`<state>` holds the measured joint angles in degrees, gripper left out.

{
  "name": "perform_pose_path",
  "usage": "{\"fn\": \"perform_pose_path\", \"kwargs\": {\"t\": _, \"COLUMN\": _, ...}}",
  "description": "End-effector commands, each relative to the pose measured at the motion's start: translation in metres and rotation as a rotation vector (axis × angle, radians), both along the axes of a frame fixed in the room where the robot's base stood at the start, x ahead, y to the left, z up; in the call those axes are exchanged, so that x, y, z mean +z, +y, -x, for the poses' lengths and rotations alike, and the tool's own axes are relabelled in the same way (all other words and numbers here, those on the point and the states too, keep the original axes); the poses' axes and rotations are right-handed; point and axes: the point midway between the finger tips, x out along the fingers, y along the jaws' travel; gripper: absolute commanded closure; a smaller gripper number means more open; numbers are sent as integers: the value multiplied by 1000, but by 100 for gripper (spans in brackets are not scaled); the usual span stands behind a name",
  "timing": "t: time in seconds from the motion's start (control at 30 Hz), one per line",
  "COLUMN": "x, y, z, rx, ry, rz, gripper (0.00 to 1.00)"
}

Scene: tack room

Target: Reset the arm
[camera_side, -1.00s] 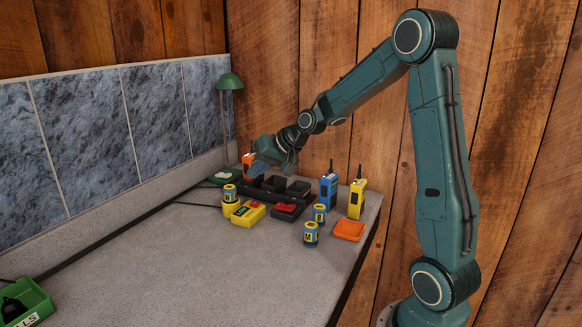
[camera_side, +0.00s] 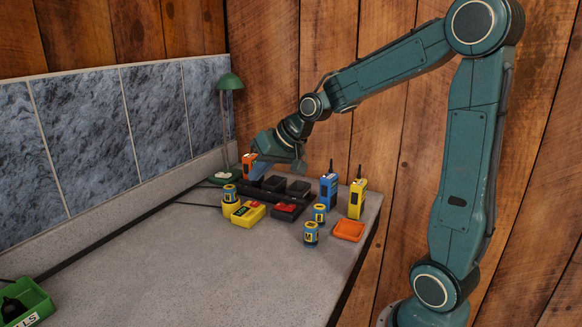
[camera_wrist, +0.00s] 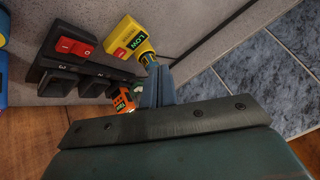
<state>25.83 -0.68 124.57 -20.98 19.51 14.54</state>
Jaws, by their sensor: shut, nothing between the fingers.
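My gripper (camera_side: 260,169) is shut and empty. In the side view its blue-grey fingers point down and left over the far end of the bench, by the black charger bank (camera_side: 272,184) and an orange radio (camera_side: 248,162). From this angle I cannot tell whether they touch anything. In the wrist view the shut fingers (camera_wrist: 157,88) show at the centre, with the orange radio (camera_wrist: 122,99) close to their left and a yellow box marked LOW (camera_wrist: 122,36) above left. The charger bank (camera_wrist: 58,66) lies farther left there.
A blue radio (camera_side: 328,190), a yellow radio (camera_side: 357,199), an orange tray (camera_side: 348,231) and several blue-yellow batteries (camera_side: 311,234) stand near the bench's right edge. A green lamp (camera_side: 230,82) stands behind, by the tiled wall. The bench's near middle (camera_side: 210,265) is clear.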

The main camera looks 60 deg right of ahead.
Motion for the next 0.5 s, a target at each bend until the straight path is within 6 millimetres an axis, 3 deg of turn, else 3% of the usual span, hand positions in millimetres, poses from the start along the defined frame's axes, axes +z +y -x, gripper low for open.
{"fn": "perform_pose_path", "kwargs": {"t": 0.2, "x": 19, "y": 39, "z": 47, "rx": 102, "ry": 46, "rz": 99, "gripper": 100}}
{"fn": "perform_pose_path", "kwargs": {"t": 0.5, "x": 30, "y": 75, "z": 118, "rx": 218, "ry": 105, "rz": 211, "gripper": 100}}
